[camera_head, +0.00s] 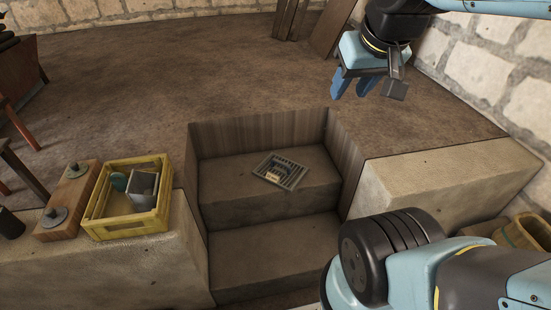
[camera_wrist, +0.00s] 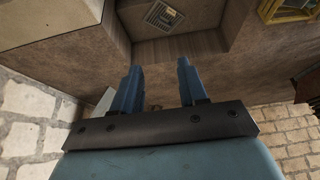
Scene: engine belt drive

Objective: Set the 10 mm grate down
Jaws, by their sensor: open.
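The grate (camera_head: 280,170) is a small grey slatted rectangle. It lies flat and turned at an angle on the upper step (camera_head: 225,185) of the stone recess, with a small tan and dark object on or in its middle. It also shows in the wrist view (camera_wrist: 164,16), at the top, beyond my fingertips. My gripper (camera_head: 352,90) is up at the right in the head view, above the floor behind the recess and well apart from the grate. Its two blue fingers (camera_wrist: 158,70) are spread with nothing between them.
A yellow crate (camera_head: 163,215) holding a grey box and a greenish round piece stands on the left ledge. A wooden block with metal knobs (camera_head: 70,200) is beside it. Planks (camera_head: 325,28) lean at the back. A stone wall (camera_head: 490,65) rises right; the right ledge (camera_head: 440,180) is bare.

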